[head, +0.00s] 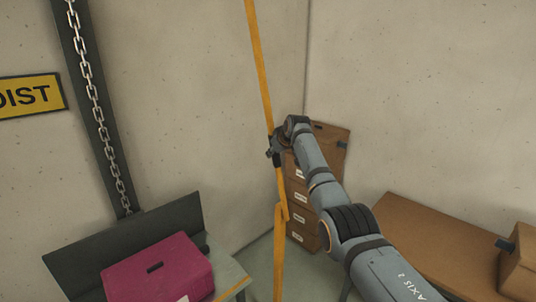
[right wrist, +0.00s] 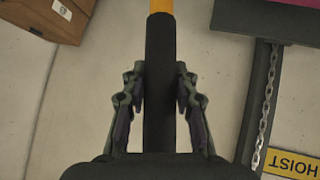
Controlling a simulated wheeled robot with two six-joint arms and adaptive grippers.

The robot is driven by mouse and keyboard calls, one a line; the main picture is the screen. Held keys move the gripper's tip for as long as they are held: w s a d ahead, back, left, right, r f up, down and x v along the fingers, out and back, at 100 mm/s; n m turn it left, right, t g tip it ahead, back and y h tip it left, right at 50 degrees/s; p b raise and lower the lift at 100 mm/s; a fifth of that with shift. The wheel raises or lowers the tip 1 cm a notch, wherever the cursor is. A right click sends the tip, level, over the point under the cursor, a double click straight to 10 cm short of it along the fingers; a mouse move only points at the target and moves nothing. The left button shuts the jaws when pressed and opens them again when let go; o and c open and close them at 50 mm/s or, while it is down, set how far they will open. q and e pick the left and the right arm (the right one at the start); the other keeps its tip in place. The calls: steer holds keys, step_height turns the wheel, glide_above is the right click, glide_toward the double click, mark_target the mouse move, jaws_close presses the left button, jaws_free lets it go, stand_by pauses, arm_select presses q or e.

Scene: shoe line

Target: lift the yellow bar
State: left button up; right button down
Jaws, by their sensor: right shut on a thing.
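The yellow bar (head: 261,75) stands nearly upright, slightly tilted, and runs past the top edge of the head view. My right gripper (head: 273,152) is at the bar about halfway down the view. In the right wrist view, my right gripper's fingers (right wrist: 161,90) are on both sides of a black section of the bar, shut on it. A short yellow part of the bar (right wrist: 160,6) shows beyond the black section. In the head view a yellow piece continues below the gripper to the lower edge, with an offset partway. My left gripper is not in view.
A dark hoist rail with a chain (head: 95,100) is on the wall at left, beside a yellow sign (head: 30,95). A magenta case (head: 160,272) sits on a table below. A brown drawer cabinet (head: 325,150) stands behind my right arm. A brown surface (head: 430,240) is at right.

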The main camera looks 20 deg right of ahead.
steer(key=shift+d+f, duration=0.2)
steer(key=shift+f, duration=0.05)
steer(key=c, duration=1.3)
jaws_free()
steer(key=shift+o, duration=1.4)
steer(key=shift+d, duration=0.15)
steer(key=shift+w, duration=0.1)
steer(key=shift+r, duration=0.2)
steer(key=shift+s+r, duration=0.2)
steer(key=shift+s, duration=0.05)
steer(key=v, duration=1.1)
